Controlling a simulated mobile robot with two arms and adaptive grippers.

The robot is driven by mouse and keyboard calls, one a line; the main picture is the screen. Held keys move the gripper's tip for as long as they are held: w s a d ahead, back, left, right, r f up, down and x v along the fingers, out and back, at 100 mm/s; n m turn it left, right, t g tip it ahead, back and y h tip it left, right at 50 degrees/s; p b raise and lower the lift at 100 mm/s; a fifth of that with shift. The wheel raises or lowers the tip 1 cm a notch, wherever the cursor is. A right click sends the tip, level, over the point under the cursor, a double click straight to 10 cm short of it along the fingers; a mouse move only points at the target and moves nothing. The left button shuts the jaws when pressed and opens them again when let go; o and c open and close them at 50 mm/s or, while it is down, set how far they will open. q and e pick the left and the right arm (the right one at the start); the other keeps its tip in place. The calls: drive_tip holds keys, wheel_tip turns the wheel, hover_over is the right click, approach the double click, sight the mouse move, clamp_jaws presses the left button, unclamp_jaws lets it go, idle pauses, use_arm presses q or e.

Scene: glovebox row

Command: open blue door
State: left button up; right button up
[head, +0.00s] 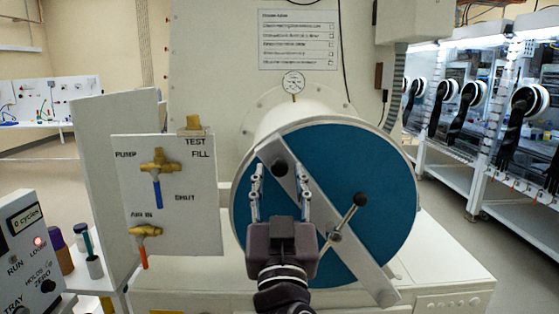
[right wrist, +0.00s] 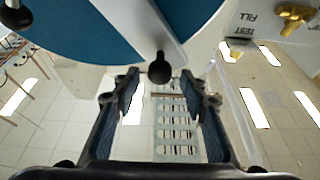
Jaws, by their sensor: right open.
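The blue door (head: 345,150) is a round disc on the end of a white cylinder, and it appears closed. A grey bar (head: 354,254) crosses it diagonally. A black knob (head: 279,168) sits near the bar's upper left end, and a lever with a black ball (head: 360,199) is at its middle. My right gripper (head: 280,185) is open in front of the door, its fingers either side of the knob. In the right wrist view the knob (right wrist: 159,69) lies centred just beyond the open fingertips (right wrist: 160,85); no contact shows. My left gripper is out of view.
A white valve panel (head: 185,215) with blue and orange handles stands left of the door. A control box (head: 25,245) and small bottles are at the lower left. Gloveboxes (head: 480,105) line the right side. Open floor shows at the right.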

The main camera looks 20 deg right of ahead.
sight(280, 171)
drive_tip(key=shift+p+x, duration=0.4)
drive_tip(key=shift+x, duration=1.25)
drive_tip(key=shift+c, duration=0.3)
clamp_jaws()
